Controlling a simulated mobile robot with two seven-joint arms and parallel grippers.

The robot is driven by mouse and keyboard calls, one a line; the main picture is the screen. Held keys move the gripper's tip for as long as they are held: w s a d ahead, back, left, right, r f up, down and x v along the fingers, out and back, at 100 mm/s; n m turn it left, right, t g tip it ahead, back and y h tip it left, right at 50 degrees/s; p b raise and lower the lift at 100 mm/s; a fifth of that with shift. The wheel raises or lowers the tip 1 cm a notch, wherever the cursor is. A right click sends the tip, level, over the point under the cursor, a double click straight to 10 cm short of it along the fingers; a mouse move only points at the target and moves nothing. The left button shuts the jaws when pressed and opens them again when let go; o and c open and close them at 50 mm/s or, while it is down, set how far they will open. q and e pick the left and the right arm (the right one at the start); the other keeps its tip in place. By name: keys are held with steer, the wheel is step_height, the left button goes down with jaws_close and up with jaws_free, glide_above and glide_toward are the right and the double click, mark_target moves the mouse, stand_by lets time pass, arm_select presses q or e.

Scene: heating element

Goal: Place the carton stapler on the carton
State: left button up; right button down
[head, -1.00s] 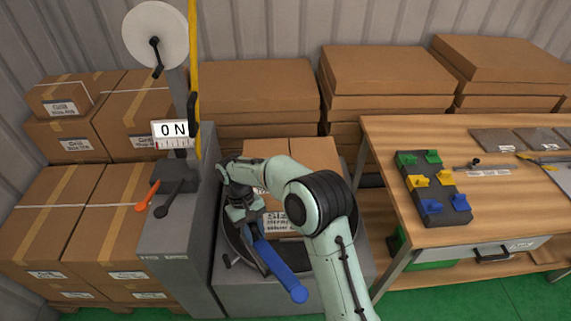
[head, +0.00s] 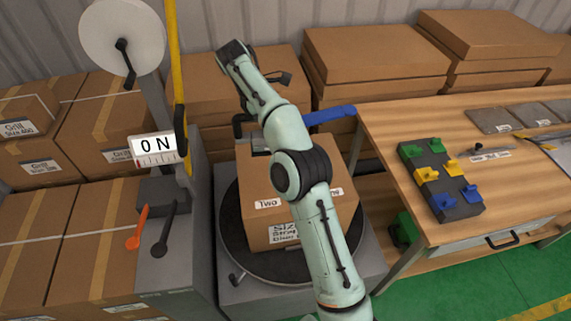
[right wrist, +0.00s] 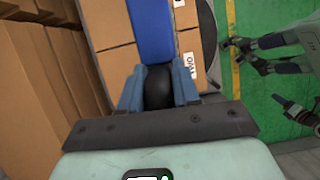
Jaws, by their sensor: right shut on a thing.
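The carton (head: 268,185) stands on the round black turntable (head: 235,245), partly hidden behind my right arm in the head view. It also shows under the stapler in the right wrist view (right wrist: 115,62). The carton stapler has a long blue part (head: 332,114), which points right beyond the carton in the head view. It runs up the middle of the right wrist view (right wrist: 152,32). My right gripper (right wrist: 158,70) is shut on its black part. Whether the stapler touches the carton top is hidden. My left gripper (right wrist: 240,50) appears small at the right; its jaws are unclear.
A grey wrapping-machine column (head: 165,100) with a yellow strip stands left of the turntable. Stacked cartons (head: 60,215) fill the left, and flat cartons (head: 375,55) lie behind. A wooden table (head: 400,125) with a colored-clip block (head: 440,180) stands right.

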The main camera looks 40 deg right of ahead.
steer(key=shift+d+r+n, duration=0.3)
steer(key=shift+d+r, duration=0.3)
arm_select(q)
steer(key=shift+s+f+b, duration=0.4)
steer(key=shift+f, duration=0.05)
arm_select(e)
step_height(320, 180, down, 14)
arm_select(q)
steer(key=shift+s+f+b, duration=0.45)
steer(key=shift+s+f, duration=0.15)
steer(key=shift+s, duration=0.05)
arm_select(e)
step_height(320, 180, down, 6)
steer(key=shift+r, duration=0.25)
arm_select(q)
steer(key=shift+w, duration=0.1)
arm_select(e)
steer(key=shift+w, duration=0.1)
